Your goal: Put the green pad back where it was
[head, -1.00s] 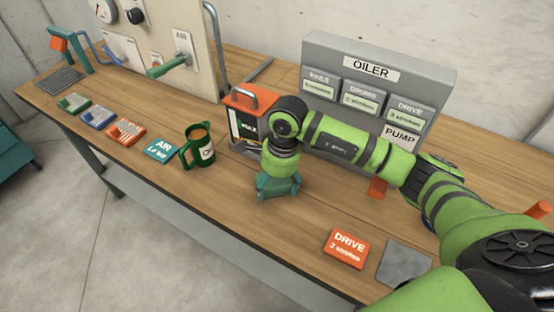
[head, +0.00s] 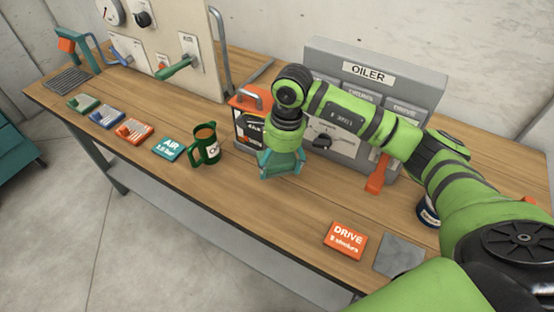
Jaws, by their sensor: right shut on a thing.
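A small green pad (head: 83,104) with a pale print lies flat at the left end of a row on the bench. My right gripper (head: 280,170) has teal fingers and points down over the middle of the bench, right of the dark green mug (head: 205,147) and in front of the orange-topped can (head: 250,115). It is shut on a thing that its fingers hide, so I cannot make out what. The gripper is well apart from the green pad in the row. My left gripper is not in view.
Beside the green pad lie blue (head: 98,116) and orange (head: 133,132) pads and a teal AIR card (head: 170,149). The grey OILER box (head: 366,70) stands behind my right arm. An orange DRIVE card (head: 345,240) and grey plate (head: 400,255) lie near the front edge.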

